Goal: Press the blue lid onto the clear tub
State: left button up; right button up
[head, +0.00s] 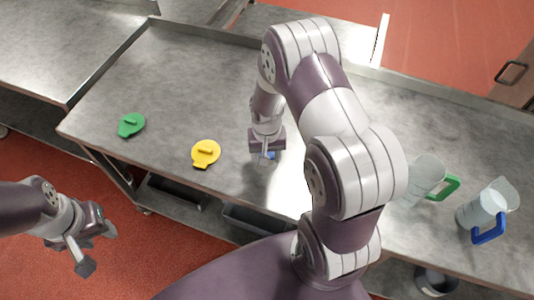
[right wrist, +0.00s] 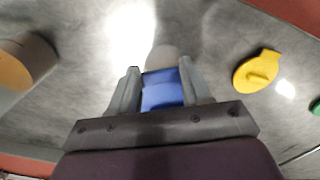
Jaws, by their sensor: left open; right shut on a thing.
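My right gripper (head: 265,158) is shut on a blue piece, which I take to be the blue lid (head: 271,155), low over the middle of the metal table. In the right wrist view, the blue lid (right wrist: 162,92) sits between the two fingers; a pale rounded shape lies just beyond it. I cannot tell whether the lid touches the table. Two clear jug-like tubs stand at the right: one with a blue handle (head: 481,212) and one with a green handle (head: 425,176), partly behind my right arm. My left gripper (head: 97,247) is open and empty, off the table's front left.
A yellow lid (head: 206,151) lies just left of my right gripper, and a green lid (head: 131,125) farther left. The table (head: 190,75) is clear behind them and has a raised back edge. Dark bins (head: 255,218) sit below. My right arm covers the table's centre right.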

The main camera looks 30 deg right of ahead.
jog(key=shift+f, duration=0.4)
jog(key=o, duration=1.5)
jog(key=shift+r, duration=0.1)
notch_tip(320, 180, up, 7)
jog(key=p, duration=0.6)
